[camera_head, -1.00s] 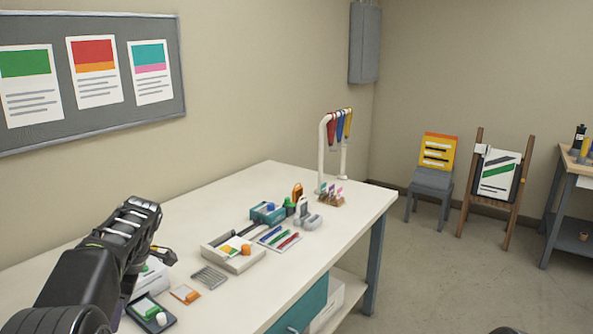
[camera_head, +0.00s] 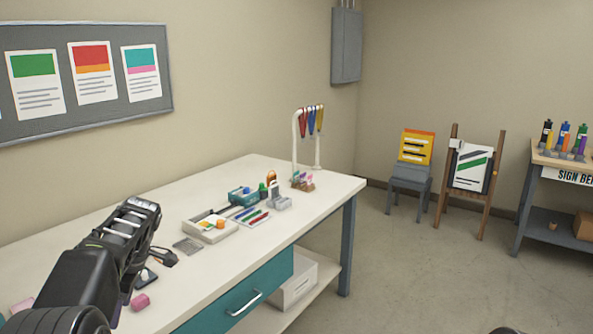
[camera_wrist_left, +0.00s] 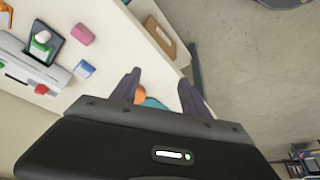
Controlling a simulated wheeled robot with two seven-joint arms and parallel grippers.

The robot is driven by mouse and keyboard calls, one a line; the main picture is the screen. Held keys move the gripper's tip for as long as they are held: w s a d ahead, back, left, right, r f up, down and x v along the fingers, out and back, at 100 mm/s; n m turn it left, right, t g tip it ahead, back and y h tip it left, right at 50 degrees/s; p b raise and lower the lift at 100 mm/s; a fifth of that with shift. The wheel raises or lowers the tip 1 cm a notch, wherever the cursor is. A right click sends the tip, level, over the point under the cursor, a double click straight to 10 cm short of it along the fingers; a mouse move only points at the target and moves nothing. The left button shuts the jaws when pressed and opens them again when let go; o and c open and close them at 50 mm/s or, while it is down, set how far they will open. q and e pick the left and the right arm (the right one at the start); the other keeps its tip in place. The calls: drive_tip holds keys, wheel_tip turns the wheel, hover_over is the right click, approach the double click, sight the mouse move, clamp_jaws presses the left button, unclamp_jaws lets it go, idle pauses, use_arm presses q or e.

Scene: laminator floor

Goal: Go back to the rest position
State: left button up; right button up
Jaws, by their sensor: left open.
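My left gripper (camera_head: 168,257) is over the near left part of the white table (camera_head: 285,222) in the head view, with my dark arm reaching in from the lower left. In the left wrist view its two fingers (camera_wrist_left: 160,88) are spread apart. An orange thing and a teal patch show beyond and between them, and I see nothing held. My right gripper is not in view; only a dark bit shows at the bottom edge of the head view.
A lanyard stand (camera_head: 296,140) is at the far end. A chair (camera_head: 411,178), an easel (camera_head: 470,178) and a bench (camera_head: 553,159) stand beyond open floor.

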use_arm(q)
drive_tip(key=w+d+f+m+t+h, duration=0.2)
drive_tip(key=w+d+f+m+t, duration=0.2)
drive_tip(key=w+d+f+m, duration=0.35)
drive_tip(key=s+d+f+m+h, duration=0.1)
drive_tip(key=s+d+f+m, duration=0.1)
drive_tip(key=d+f, duration=0.35)
drive_tip(key=s+d+f+m+h, duration=0.1)
drive_tip(key=s+d+f+m, duration=0.15)
drive_tip(key=f, duration=0.55)
drive_tip(key=s+d+f+m+h, duration=0.1)
drive_tip(key=s+d+f+m, duration=0.15)
drive_tip(key=f, duration=0.35)
drive_tip(key=s+d+f+m+g+h, duration=0.1)
drive_tip(key=s+d+f, duration=0.3)
drive_tip(key=s, duration=0.6)
drive_tip(key=s+d+f+g+h, duration=0.1)
drive_tip(key=s+d+f, duration=0.3)
drive_tip(key=s, duration=0.6)
drive_tip(key=s+d+f+m+g+h, duration=0.1)
drive_tip(key=s+d+f, duration=0.3)
drive_tip(key=s, duration=0.7)
drive_tip(key=shift+d+f+m+h, duration=0.2)
drive_tip(key=shift+d+m+h, duration=0.15)
drive_tip(key=shift+d, duration=0.65)
